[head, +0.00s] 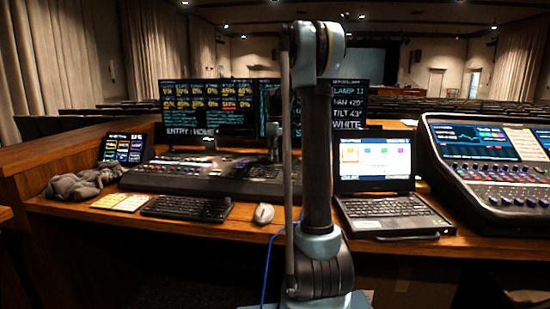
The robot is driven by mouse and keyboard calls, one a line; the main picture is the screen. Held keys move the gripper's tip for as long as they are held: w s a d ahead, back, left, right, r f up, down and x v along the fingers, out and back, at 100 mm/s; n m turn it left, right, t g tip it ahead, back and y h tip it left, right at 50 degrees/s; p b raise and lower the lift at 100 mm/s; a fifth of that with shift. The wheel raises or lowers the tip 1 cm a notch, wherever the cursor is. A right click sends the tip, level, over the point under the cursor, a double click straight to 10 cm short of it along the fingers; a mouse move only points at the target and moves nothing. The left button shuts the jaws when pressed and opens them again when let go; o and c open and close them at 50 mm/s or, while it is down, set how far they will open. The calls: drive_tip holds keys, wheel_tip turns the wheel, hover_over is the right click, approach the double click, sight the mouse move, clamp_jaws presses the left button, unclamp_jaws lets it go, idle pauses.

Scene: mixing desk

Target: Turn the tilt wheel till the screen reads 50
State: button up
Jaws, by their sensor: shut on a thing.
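The right-hand monitor (348,103) stands behind the lighting console and reads LAMP 11, PAN +29°, TILT 43°, WHITE. The console (185,174) lies on the wooden desk with rows of keys and faders. My gripper (274,154) is small and far off, pointing down at the right part of the console, just left of my upright arm. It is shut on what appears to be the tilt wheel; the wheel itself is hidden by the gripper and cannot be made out.
A laptop (380,207) stands open right of my arm, with a sound mixer (490,170) at far right.

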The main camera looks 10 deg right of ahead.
drive_tip(key=shift+w+m, duration=0.15)
drive_tip(key=shift+m, duration=0.95)
drive_tip(key=o, duration=1.1)
drive_tip(key=shift+r, duration=0.1)
wheel_tip(320, 180, up, 12)
drive_tip(key=shift+f, duration=0.15)
